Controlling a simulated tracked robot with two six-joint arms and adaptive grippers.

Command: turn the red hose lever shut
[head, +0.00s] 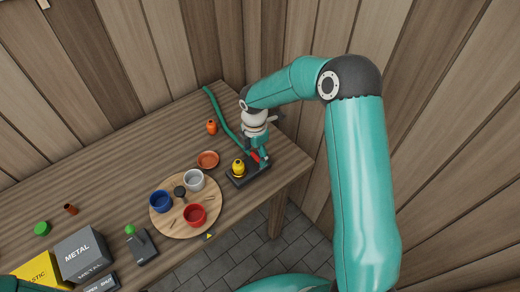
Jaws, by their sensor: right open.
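The red lever (255,157) shows as a small red piece above a dark base (250,177) near the right end of the workbench. A yellow rounded part (238,167) stands at the left of the same base. A green hose (222,119) runs from the back of the bench down to this spot. My right gripper (263,154) is open, pointing down right at the red lever, and hides part of it. I cannot tell whether the fingers touch the lever. My left gripper is out of view.
A round wooden board (184,227) holds a blue cup (161,201), a white cup (194,180) and a red cup (195,215). A terracotta dish (207,160) and an orange object (211,127) stand nearby. A grey METAL box (82,252) is at lower left. Wooden walls close off the back and right.

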